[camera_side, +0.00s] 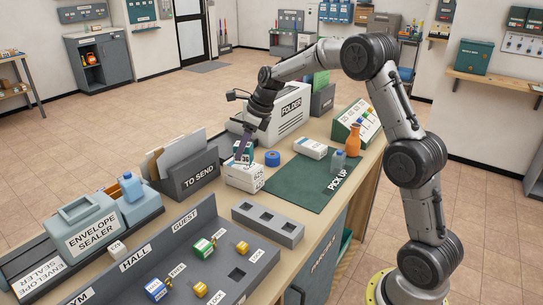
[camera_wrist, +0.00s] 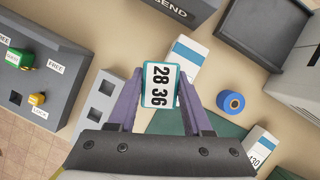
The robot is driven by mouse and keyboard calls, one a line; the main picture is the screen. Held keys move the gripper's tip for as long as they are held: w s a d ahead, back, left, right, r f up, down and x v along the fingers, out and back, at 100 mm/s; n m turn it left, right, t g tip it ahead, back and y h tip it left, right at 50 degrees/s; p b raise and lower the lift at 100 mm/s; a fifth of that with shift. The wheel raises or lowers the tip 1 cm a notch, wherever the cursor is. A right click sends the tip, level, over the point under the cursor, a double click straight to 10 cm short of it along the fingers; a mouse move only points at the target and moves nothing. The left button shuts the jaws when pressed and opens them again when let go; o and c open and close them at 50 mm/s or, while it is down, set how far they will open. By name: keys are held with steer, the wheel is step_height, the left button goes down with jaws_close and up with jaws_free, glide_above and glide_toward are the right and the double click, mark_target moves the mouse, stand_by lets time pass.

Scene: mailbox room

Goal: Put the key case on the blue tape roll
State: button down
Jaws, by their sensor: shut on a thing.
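My gripper (camera_wrist: 160,80) is shut on the key case (camera_wrist: 161,86), a flat block with a teal rim and a white face reading "28 36". In the side view my gripper (camera_side: 243,153) points down with the case, over or close to a white box near the "TO SEND" holder. Whether they touch I cannot tell. The blue tape roll (camera_side: 272,158) lies flat on the table to the right of my gripper, with nothing on it. It also shows in the wrist view (camera_wrist: 231,101), right of the case and apart from it.
The white box (camera_side: 244,176) stands beside the tape roll. The "FOLDER" machine (camera_side: 278,118) stands behind. A grey block with square holes (camera_side: 268,222) lies in front.

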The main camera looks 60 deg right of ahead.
steer(key=s+d+r+m+h, duration=0.2)
steer(key=s+d+r+m, duration=0.3)
steer(key=s+d, duration=0.55)
glide_toward(267, 153)
steer(key=shift+w+d+f, duration=0.2)
steer(key=shift+w+f, duration=0.15)
steer(key=shift+w, duration=0.35)
steer(key=shift+f, duration=1.5)
steer(key=shift+f, duration=0.1)
steer(key=shift+c, duration=1.6)
jaws_free()
